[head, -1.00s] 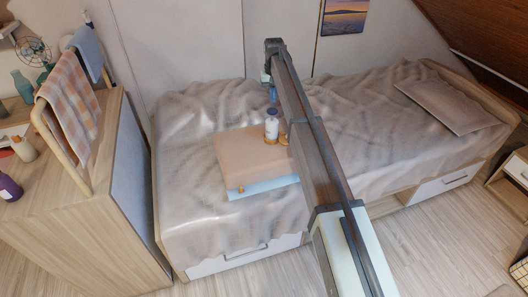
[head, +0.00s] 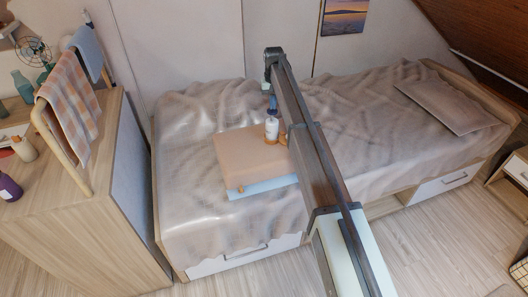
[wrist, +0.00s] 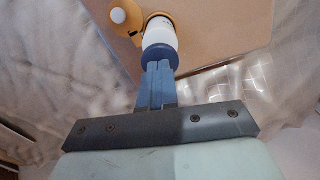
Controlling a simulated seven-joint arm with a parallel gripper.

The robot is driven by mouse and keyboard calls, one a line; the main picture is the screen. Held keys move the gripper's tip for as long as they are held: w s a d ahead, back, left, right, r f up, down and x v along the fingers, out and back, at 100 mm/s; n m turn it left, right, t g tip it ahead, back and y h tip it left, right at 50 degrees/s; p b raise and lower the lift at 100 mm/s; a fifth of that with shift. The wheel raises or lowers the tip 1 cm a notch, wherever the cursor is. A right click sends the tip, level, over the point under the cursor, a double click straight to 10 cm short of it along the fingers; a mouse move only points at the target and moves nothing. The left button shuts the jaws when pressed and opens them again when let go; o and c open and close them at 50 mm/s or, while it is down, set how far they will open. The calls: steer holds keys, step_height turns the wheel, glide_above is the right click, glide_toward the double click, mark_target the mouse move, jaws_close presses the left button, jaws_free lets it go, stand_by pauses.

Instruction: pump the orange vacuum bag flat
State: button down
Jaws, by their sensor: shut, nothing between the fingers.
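The orange vacuum bag (head: 235,151) lies on the bed as a pale orange block with a light blue strip along its front edge. A white pump (head: 271,127) with an orange base stands upright at its back part; its white body also shows in the wrist view (wrist: 160,38), topped by a dark blue round knob (wrist: 160,56). My gripper (head: 273,112) is above the pump. In the wrist view its blue fingers (wrist: 159,68) are shut together, empty, with their tips at the knob; I cannot tell whether they press on it. My arm hides the bag's right edge.
An orange piece with a white round top (wrist: 126,15) is beside the pump. The rumpled bedspread (head: 190,120) surrounds the bag, with a flat cushion (head: 440,103) at the right. A wooden cabinet (head: 110,215) with a towel rack stands at the left.

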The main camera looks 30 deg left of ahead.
mark_target(272, 112)
steer(key=shift+f, duration=0.4)
steer(key=shift+f, duration=1.9)
steer(key=shift+r, duration=3)
steer(key=shift+f, duration=0.15)
steer(key=shift+f, duration=1.4)
